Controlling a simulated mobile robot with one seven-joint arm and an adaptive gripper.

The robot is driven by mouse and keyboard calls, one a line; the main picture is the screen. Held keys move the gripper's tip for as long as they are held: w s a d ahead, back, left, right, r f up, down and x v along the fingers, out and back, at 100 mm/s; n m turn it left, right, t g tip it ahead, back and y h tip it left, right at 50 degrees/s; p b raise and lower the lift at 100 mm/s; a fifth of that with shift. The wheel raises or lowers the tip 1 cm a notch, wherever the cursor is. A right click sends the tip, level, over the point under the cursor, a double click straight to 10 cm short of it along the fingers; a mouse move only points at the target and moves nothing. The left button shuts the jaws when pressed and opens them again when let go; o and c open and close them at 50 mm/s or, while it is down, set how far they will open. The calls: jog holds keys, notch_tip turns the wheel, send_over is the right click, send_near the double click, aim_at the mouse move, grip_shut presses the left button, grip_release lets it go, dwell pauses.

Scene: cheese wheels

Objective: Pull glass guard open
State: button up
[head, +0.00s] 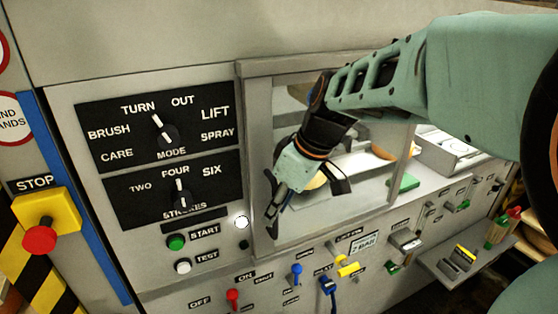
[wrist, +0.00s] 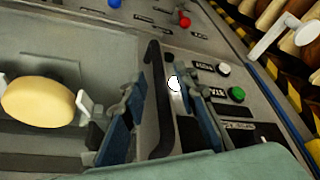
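The glass guard is a clear pane in a grey metal frame (head: 258,110) on the machine front. A black upright handle (wrist: 154,95) runs along its edge in the wrist view. My gripper (head: 275,212) is at the guard's left side in the head view, covering much of the handle there. In the wrist view my gripper (wrist: 160,82) is open, with one blue finger on each side of the handle. The left finger appears close to the handle; I cannot tell whether either finger touches it. The guard appears shut across the opening.
A pale yellow cheese wheel (wrist: 38,101) sits between white holders behind the guard. A panel of knobs (head: 168,137), a green start button (head: 176,242) and a red stop button (head: 40,238) are to the left. Small levers (head: 297,272) stick out below the guard.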

jog(key=shift+w+a+f, duration=0.1)
jog(key=shift+a+f, duration=0.05)
jog(key=shift+f, duration=0.4)
jog(key=shift+c, duration=0.5)
grip_shut()
